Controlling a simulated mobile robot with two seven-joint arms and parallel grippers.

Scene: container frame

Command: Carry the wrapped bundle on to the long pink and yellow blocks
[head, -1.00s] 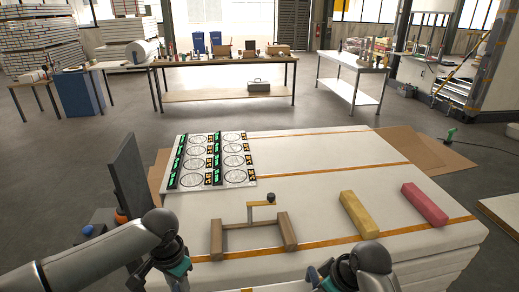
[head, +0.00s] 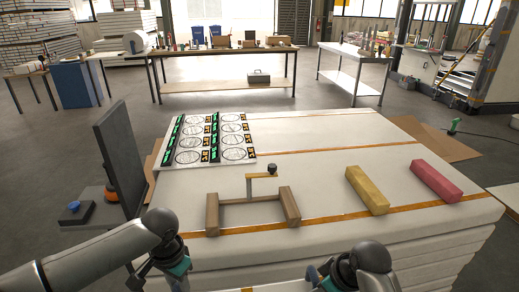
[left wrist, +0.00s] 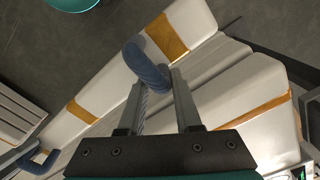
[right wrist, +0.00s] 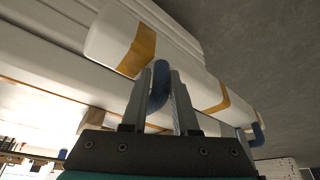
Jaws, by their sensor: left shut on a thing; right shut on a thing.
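The wrapped bundle (left wrist: 200,18) is white with orange straps and blue handles; it also shows in the right wrist view (right wrist: 112,32). My left gripper (left wrist: 156,82) is shut on one blue handle (left wrist: 143,62). My right gripper (right wrist: 162,82) is shut on another blue handle (right wrist: 161,76). In the head view both grippers are low at the bottom edge, and I cannot make out the bundle there. The long yellow block (head: 367,190) and long pink block (head: 436,180) lie apart on the right part of the white, orange-strapped stack (head: 330,185), beyond my right gripper.
A brown wooden frame (head: 253,212) with a dark-knobbed post stands left of the yellow block. A printed sheet (head: 207,138) lies at the stack's far left. A dark upright panel (head: 119,155) stands beside the stack. The surface around the two blocks is clear.

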